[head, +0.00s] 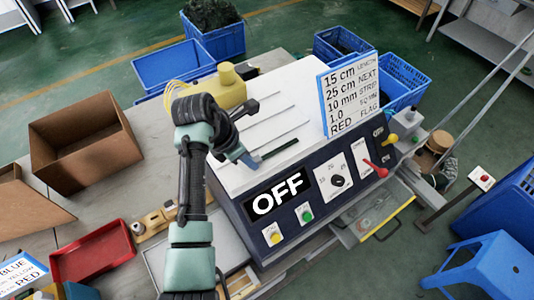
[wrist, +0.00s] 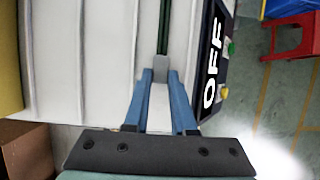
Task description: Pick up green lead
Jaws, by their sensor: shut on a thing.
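The green lead (wrist: 163,28) is a thin dark green strip lying along a groove of the white machine top in the wrist view. In the head view a dark strip (head: 280,148), which looks like the same lead, runs right from my gripper (head: 247,160). In the wrist view the two blue fingers of my gripper (wrist: 161,76) are closed on the lead's near end, at a grey piece. I cannot tell whether the lead is lifted off the top.
The white machine top (head: 305,88) has other slim grooves. Its front panel shows OFF (head: 278,195), with knobs and buttons. A sign board (head: 348,95) stands at its back right. A yellow part (head: 222,90) is at the left. A cardboard box (head: 85,140) and red tray (head: 92,250) lie left.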

